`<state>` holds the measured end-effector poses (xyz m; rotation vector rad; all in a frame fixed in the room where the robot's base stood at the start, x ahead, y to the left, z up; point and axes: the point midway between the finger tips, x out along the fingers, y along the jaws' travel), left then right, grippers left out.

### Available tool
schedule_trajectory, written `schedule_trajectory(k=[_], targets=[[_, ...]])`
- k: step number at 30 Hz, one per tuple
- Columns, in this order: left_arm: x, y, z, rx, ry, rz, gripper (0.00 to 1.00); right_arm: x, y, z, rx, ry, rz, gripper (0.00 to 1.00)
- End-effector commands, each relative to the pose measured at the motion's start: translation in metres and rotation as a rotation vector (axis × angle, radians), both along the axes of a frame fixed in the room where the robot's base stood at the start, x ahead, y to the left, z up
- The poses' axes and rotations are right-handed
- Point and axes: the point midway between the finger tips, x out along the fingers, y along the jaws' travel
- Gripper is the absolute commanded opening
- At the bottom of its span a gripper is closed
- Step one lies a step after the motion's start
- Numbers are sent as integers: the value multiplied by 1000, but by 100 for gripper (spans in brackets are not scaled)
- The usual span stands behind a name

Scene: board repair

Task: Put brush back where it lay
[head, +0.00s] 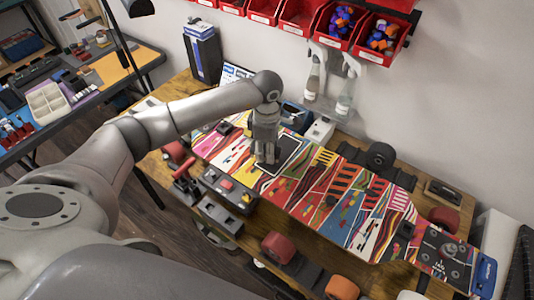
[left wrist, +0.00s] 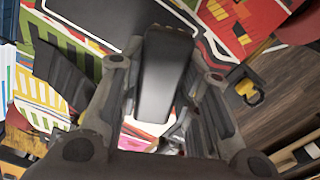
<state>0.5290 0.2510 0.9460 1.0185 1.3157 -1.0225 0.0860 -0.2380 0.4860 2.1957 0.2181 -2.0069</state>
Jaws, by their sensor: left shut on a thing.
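My left gripper (head: 266,150) is over the left part of a colourful patterned board (head: 330,195) on the wooden bench. It points down, beside a black rectangle with a white outline (head: 288,155). In the left wrist view the left gripper (left wrist: 160,110) is shut on a dark grey, block-like thing, which I take to be the brush (left wrist: 166,70). Its far end and bristles cannot be made out. In the head view the brush is mostly hidden by the fingers. Whether it touches the board is unclear. My right gripper is not in view.
Red bins (head: 298,17) hang on the wall above two clear bottles (head: 312,82). A dark box (head: 203,50) stands at the back left. Red wheels (head: 278,247) and dark metal parts crowd the bench's front edge (head: 250,240). A second table (head: 140,60) is at the left.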

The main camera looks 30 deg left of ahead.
Motion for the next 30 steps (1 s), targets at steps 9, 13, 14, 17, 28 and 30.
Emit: schedule_trajectory(k=[9,13,14,17,28,30], targets=[[3,1,-31,-1,3,1,9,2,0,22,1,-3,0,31],[4,2,-36,2,1,0,9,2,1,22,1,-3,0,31],[4,2,-36,2,1,0,9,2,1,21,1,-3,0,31],[4,2,-36,2,1,0,9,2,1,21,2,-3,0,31],[4,2,-39,1,0,0,52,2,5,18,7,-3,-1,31],[4,2,-39,1,0,1,52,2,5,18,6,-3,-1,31]])
